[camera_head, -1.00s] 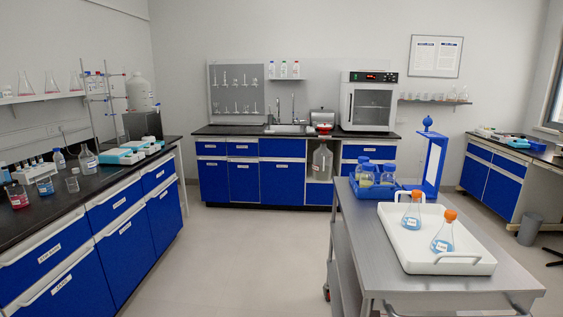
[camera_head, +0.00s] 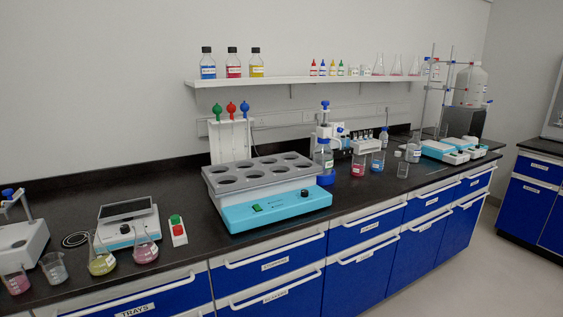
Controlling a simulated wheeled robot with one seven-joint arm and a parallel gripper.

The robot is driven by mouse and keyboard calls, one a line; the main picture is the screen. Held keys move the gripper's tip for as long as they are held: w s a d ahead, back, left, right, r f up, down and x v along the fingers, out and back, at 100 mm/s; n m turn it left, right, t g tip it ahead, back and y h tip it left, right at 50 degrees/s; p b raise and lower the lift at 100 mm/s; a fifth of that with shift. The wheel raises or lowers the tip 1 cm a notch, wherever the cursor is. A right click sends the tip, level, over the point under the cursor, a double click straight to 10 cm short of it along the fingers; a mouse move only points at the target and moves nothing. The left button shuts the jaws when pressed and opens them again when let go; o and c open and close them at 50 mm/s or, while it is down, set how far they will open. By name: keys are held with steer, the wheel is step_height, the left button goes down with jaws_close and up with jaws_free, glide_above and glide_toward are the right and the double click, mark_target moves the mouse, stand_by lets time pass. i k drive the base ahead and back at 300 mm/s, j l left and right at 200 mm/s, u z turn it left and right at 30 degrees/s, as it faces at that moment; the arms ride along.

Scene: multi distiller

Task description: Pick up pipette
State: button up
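A white upright rack (camera_head: 231,137) stands on the black bench behind a large bath with round holes. Three bulb-topped items show at its top: green (camera_head: 217,111), red (camera_head: 231,107) and blue (camera_head: 245,108). They look like pipettes with bulbs, but their lower parts are too small or hidden to tell. The bath hides the foot of the rack. My gripper is not in view.
The holed bath (camera_head: 265,190) stands in front of the rack. Flasks (camera_head: 102,258), a small balance (camera_head: 128,222) and a red-green button box (camera_head: 178,230) are to its left. Bottles stand to its right. A wall shelf (camera_head: 290,84) hangs above. Floor at the right is free.

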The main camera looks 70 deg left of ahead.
mark_target(231, 108)
steer(key=i+j+u, duration=0.15)
steer(key=j+u, duration=0.15)
steer(key=u, duration=0.2)
steer(key=i+j+u, duration=0.2)
steer(key=u, duration=0.3)
steer(key=i+j+u, duration=0.1)
steer(key=i+u, duration=0.15)
steer(key=u, duration=0.25)
steer(key=i+u, duration=0.35)
steer(key=i, duration=0.85)
steer(key=u, duration=1.3)
